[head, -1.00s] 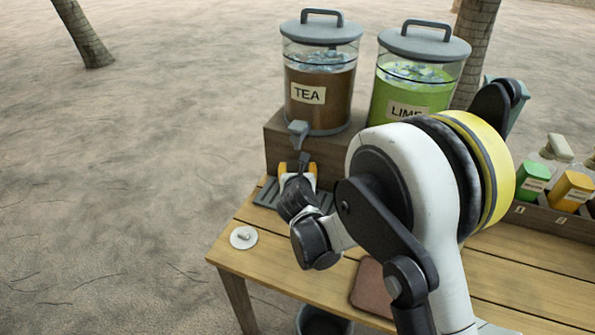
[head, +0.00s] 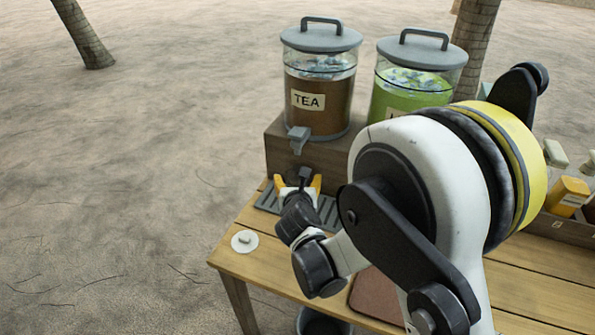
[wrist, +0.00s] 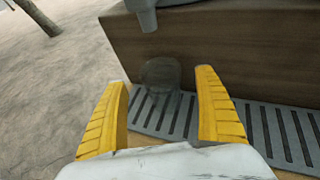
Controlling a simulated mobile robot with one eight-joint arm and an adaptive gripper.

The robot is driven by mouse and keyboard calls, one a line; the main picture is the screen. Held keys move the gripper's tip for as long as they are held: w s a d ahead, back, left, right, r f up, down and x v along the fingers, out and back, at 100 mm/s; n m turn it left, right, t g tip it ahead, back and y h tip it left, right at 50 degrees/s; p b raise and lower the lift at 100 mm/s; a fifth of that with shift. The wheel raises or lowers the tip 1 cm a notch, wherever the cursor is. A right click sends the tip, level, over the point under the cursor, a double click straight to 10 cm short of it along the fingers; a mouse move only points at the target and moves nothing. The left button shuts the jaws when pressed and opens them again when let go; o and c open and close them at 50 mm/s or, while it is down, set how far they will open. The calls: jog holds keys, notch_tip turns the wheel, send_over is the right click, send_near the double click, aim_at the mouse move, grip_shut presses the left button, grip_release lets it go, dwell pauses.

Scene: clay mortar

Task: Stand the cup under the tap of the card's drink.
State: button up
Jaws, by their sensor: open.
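The tea dispenser (head: 320,112), with brown drink and a TEA label, stands on a wooden riser at the left. Its grey tap (head: 299,138) hangs over a slotted drip tray (head: 265,197); the tap also shows at the top of the wrist view (wrist: 145,14). A dark see-through cup (wrist: 160,75) appears on the tray below the tap in the wrist view. My gripper (head: 298,182) is open, its yellow fingers apart on the near side of the cup (wrist: 165,98). The lime dispenser (head: 412,95) is partly behind my arm. I see no readable card.
A white disc with a knob (head: 244,241) lies at the table's front left corner. A brown mat (head: 374,295) and a crate with bottles (head: 567,196) are on the table (head: 540,280). A dark bin (head: 322,323) stands below the front edge.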

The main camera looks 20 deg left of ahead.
jog(key=p+v, duration=0.1)
jog(key=v, duration=0.5)
jog(key=s+d+r+m+g+h, duration=0.15)
jog(key=d+r+m, duration=0.35)
jog(key=d+m, duration=0.6)
jog(key=d+r+m+g+h, duration=0.1)
jog(key=d+r+m+h, duration=0.2)
jog(key=d+r+m, duration=0.7)
jog(key=s+d+f+m+g, duration=0.1)
jog(key=s+d+m, duration=0.7)
jog(key=s+m, duration=0.1)
jog(key=s+d+f+m+g, duration=0.2)
jog(key=s+d+m, duration=0.6)
jog(key=s+m, duration=0.1)
jog(key=shift+f+m, duration=0.3)
